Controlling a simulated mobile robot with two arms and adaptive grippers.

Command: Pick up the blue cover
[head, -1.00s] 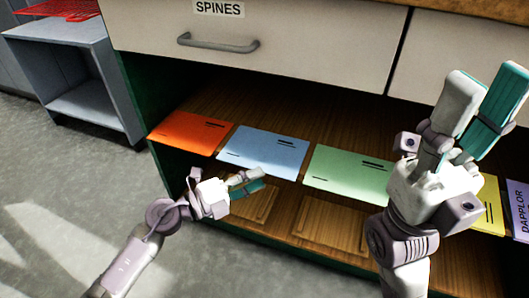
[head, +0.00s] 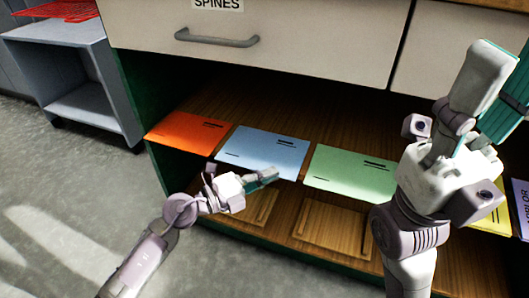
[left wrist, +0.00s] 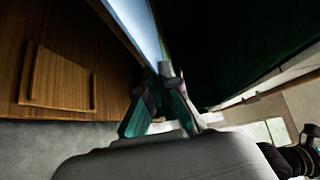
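The blue cover (head: 264,151) lies flat on the wooden shelf, between an orange cover and a green cover. My left gripper (head: 268,176) is at its front edge, overlapping the front right part of the cover. In the left wrist view the blue cover (left wrist: 136,22) is a thin pale strip running down toward the gap between the fingertips of the left gripper (left wrist: 158,84). The fingers are apart, with a narrow gap; contact with the cover cannot be told. My right gripper (head: 497,95) is raised at the right, fingers apart, with nothing visible in it.
The orange cover (head: 187,133) and green cover (head: 350,174) flank the blue one. A yellow cover (head: 494,220) is partly hidden by my right arm; a purple cover (head: 521,205) lies beyond it. A drawer front (head: 290,35) overhangs the shelf. Open floor lies at left.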

